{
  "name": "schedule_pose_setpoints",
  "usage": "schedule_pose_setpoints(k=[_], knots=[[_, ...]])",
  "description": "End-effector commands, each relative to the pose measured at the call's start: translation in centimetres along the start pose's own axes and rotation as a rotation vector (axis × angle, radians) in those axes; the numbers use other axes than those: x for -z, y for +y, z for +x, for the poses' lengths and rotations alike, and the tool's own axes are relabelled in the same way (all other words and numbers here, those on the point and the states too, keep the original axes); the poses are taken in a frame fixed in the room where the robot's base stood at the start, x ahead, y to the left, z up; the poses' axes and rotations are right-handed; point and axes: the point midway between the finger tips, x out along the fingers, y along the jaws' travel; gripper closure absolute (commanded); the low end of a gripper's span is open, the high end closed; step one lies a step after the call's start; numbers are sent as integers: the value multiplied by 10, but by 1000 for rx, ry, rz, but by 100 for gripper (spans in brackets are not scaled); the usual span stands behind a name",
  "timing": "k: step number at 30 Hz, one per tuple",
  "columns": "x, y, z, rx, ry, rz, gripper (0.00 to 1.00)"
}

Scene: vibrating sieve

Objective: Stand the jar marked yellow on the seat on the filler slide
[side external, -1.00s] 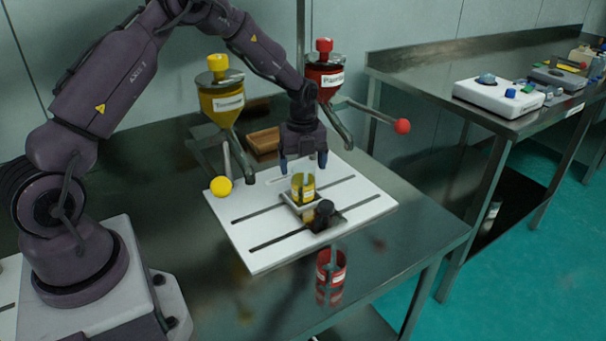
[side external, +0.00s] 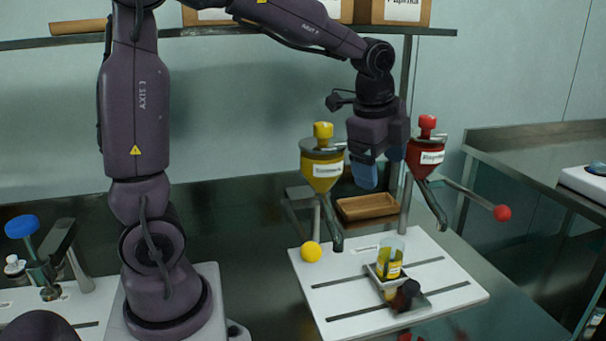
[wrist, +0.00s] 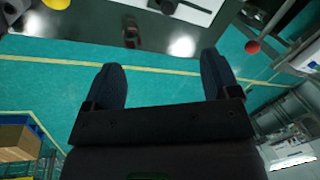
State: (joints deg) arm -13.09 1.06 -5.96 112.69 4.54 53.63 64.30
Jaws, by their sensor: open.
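The jar marked yellow (side external: 389,265), clear with a yellow band, stands upright in the small seat (side external: 374,272) on the filler slide, whose black knob (side external: 411,288) is just in front. Whether it sits fully down in the seat is too small to tell. My gripper (side external: 380,164) is high above the jar and clear of it, between the two hoppers in the picture. In the wrist view my gripper (wrist: 161,78) has its blue fingers wide apart with only floor between them.
A yellow hopper (side external: 322,170) and a red hopper (side external: 426,157) flank my gripper, their spouts reaching down towards the white slotted plate (side external: 340,298). Lever balls, yellow (side external: 311,251) and red (side external: 502,213), stick out. A brown tray (side external: 368,207) lies behind. A shelf with boxes runs above.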

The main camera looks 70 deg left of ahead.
Motion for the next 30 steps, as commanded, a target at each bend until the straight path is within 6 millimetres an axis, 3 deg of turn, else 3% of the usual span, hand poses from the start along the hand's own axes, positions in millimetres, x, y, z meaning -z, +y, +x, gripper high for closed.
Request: schedule_pose_setpoints(k=[1, 6, 12, 18, 30], knots=[[-1, 19, -18, 34, 19, -105, 18], [-11, 79, -52, 94, 117, -511, 18], [-25, 132, -62, 90, 243, -884, 18], [-30, 152, -61, 67, 298, -1042, 18], [-30, 153, -60, 65, 299, -1053, 18]])
